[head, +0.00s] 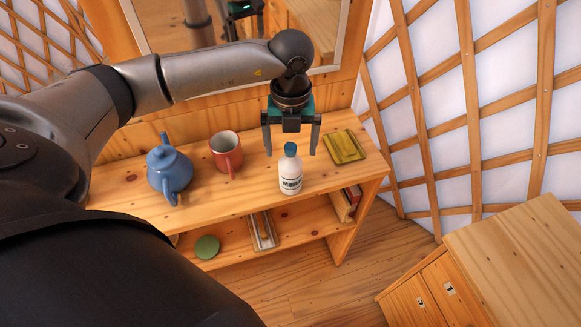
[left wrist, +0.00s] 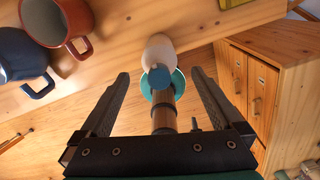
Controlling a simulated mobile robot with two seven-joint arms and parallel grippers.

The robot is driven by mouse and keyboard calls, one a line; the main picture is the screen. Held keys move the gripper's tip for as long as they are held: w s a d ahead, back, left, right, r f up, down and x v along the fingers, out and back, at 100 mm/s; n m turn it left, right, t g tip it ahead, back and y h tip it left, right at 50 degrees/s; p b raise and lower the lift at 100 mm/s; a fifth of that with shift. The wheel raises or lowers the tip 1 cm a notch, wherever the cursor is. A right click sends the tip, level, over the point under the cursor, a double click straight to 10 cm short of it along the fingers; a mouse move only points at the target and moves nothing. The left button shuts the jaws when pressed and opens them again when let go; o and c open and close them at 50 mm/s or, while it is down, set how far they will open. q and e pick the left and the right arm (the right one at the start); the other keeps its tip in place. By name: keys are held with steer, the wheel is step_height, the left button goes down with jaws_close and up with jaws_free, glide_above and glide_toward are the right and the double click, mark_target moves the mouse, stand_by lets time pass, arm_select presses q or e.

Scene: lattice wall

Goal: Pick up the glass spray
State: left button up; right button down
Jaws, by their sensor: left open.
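The glass spray is a white bottle (head: 290,177) with a blue cap and dark lettering. It stands upright near the front edge of the wooden shelf top (head: 120,195). My left gripper (head: 290,150) is open and empty, pointing down with its two fingers spread above the bottle, around cap height in the head view. In the left wrist view the bottle (left wrist: 158,50) shows cap-first beyond and between the open fingers (left wrist: 158,75); I see no contact. My right gripper is not in view.
A red mug (head: 226,152) and a blue teapot (head: 168,170) stand left of the bottle. A folded yellow cloth-like item (head: 344,147) lies to its right. A mirror (head: 170,28) is behind. A wooden cabinet (head: 520,265) stands at the lower right.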

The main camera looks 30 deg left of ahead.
mark_target(290, 158)
arm_select(q)
steer(key=shift+f+p, duration=0.35)
steer(key=shift+f, duration=2.05)
steer(key=shift+a, duration=0.1)
jaws_close()
